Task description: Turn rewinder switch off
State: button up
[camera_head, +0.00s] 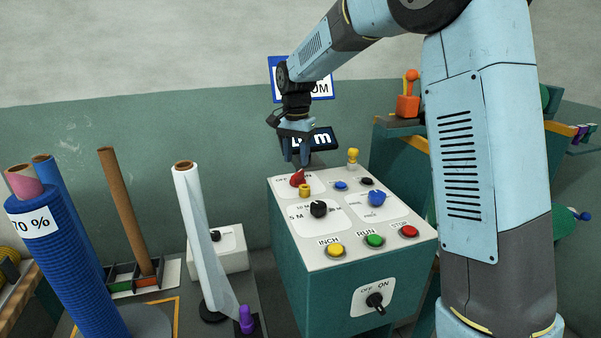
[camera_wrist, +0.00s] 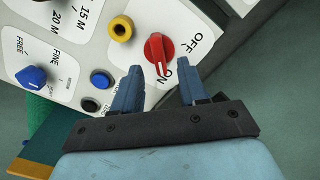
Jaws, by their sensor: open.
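A red rotary knob (camera_head: 298,178) sits at the far left corner of the control box's white top (camera_head: 285,215). In the wrist view the red knob (camera_wrist: 158,50) has a white stripe and stands beside the printed words OFF and ON. A black rotary switch (camera_head: 375,302), also marked OFF and ON, is on the box's front. No readable label says which is the rewinder's. My gripper (camera_head: 296,158) is open and points down above the red knob, apart from it. Its fingertips (camera_wrist: 160,78) show just below the knob in the wrist view.
A yellow knob (camera_head: 305,190), a black selector (camera_head: 319,208) and a blue knob (camera_head: 376,198) share the panel with yellow, green and red buttons. A display (camera_head: 310,140) stands behind. A pale film roll (camera_head: 196,230) and a blue roll (camera_head: 65,260) stand left.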

aim_at(297, 173)
jog(key=shift+f, duration=2.7)
grip_shut()
